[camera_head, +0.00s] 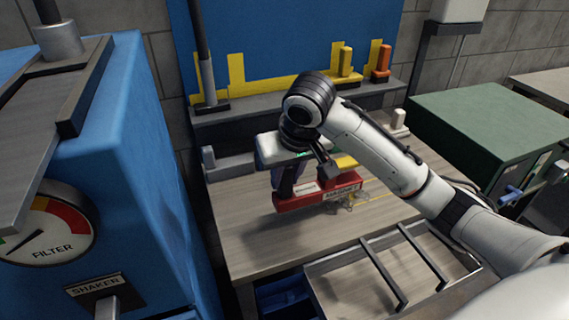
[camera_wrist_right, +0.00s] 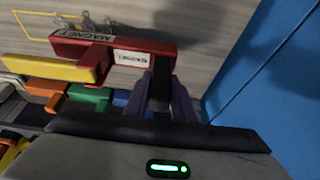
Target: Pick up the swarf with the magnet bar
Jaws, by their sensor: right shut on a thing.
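The magnet bar (camera_head: 316,192) is a red block with white labels and a dark upright handle. My right gripper (camera_head: 284,180) is shut on that handle and holds the bar low over the wooden bench top. In the right wrist view the bar (camera_wrist_right: 110,50) lies across the picture, with the handle between the fingers (camera_wrist_right: 162,88). Swarf (camera_head: 352,200) shows as thin pale metal curls by the bar's right end. It also shows in the wrist view (camera_wrist_right: 95,22) beyond the bar's edge. I cannot tell whether the curls touch the bar. My left gripper is out of view.
A yellow outline (camera_wrist_right: 30,15) marks the bench top (camera_head: 250,225). A tray with two dark rails (camera_head: 385,278) sits at the front. A blue filter cabinet (camera_head: 130,150) stands left, a green cabinet (camera_head: 480,120) right. A rack (camera_head: 245,128) with yellow and orange pieces is behind.

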